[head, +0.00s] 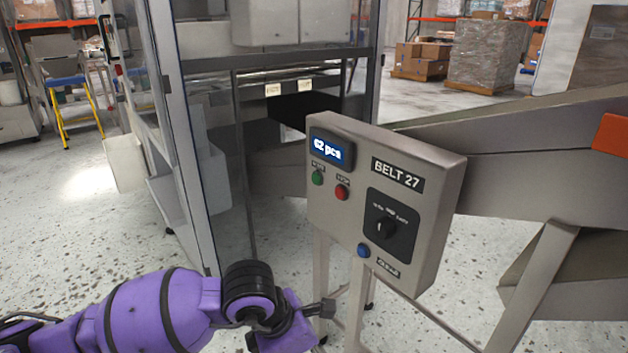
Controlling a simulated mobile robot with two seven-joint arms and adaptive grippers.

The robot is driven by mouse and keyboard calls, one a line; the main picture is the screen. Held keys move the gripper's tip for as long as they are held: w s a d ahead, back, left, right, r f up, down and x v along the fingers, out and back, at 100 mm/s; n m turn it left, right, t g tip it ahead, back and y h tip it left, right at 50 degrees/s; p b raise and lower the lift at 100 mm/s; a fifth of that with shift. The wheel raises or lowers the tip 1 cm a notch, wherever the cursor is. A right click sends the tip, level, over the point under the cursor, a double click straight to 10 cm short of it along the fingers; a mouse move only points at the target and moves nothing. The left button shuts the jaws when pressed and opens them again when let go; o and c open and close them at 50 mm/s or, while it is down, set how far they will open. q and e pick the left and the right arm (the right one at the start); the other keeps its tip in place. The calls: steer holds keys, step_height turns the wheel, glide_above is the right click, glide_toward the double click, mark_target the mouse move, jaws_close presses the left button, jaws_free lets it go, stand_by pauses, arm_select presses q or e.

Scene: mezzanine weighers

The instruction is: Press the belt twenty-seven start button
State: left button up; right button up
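The grey BELT 27 control box (440,215) faces me, tilted a little, right of the picture's centre. A green button (318,177) sits at its left under a small label too blurred to read surely. A red button (341,192) is to its right. A blue button (363,250) is lower down, beside a label I cannot read surely. My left gripper (322,309) is below and in front of the box, apart from the buttons. Its fingers are partly hidden, so its opening is unclear. My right gripper is out of view.
A blue display (331,149) on the box reads 62 pcs. The box stands on thin metal legs (357,290). A sloping metal conveyor (520,150) runs behind it to the right. A framed machine cabinet (183,150) stands to the left. Speckled floor (80,220) is open at left.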

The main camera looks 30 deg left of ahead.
arm_select(q)
jaws_close()
stand_by(1.4)
